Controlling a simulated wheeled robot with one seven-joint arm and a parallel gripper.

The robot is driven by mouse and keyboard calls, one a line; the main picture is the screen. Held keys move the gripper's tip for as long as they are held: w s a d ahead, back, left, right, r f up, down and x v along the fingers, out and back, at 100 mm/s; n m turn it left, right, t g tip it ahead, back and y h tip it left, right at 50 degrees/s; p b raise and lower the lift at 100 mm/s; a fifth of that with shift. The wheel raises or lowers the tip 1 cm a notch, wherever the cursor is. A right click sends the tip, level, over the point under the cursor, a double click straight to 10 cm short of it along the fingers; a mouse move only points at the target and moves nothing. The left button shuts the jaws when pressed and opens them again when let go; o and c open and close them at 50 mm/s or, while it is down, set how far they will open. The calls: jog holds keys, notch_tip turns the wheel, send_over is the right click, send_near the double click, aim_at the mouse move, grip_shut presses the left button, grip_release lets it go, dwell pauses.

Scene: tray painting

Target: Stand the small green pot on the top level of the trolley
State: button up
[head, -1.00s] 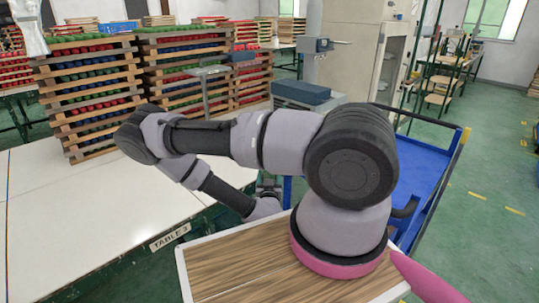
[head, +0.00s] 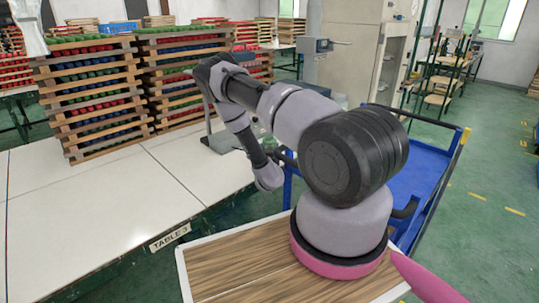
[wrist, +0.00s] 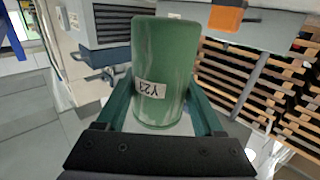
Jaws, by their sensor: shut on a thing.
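The small green pot (wrist: 165,60) fills the middle of the wrist view, with a white label on its side. My gripper (wrist: 162,108) is shut on it, one green finger on each side. In the head view my arm reaches over the gap between the white table and the trolley; the gripper and pot are largely hidden there behind my arm. The blue trolley (head: 432,178) stands right of my arm, its top level partly hidden by my arm. The visible part of that level looks empty.
White Table 3 (head: 95,215) lies to the left, its front half clear. Tall stacks of wooden trays (head: 95,95) with coloured pieces stand at its back. A grey cabinet (head: 360,50) stands behind the trolley. Green floor is open to the right.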

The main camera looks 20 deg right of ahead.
jog(key=shift+w+d+r, duration=0.1)
jog(key=shift+w+d, duration=0.15)
jog(key=shift+w, duration=0.1)
jog(key=shift+f, duration=1.8)
jog(key=shift+f, duration=0.1)
jog(key=o, duration=0.9)
jog(key=shift+o, duration=0.2)
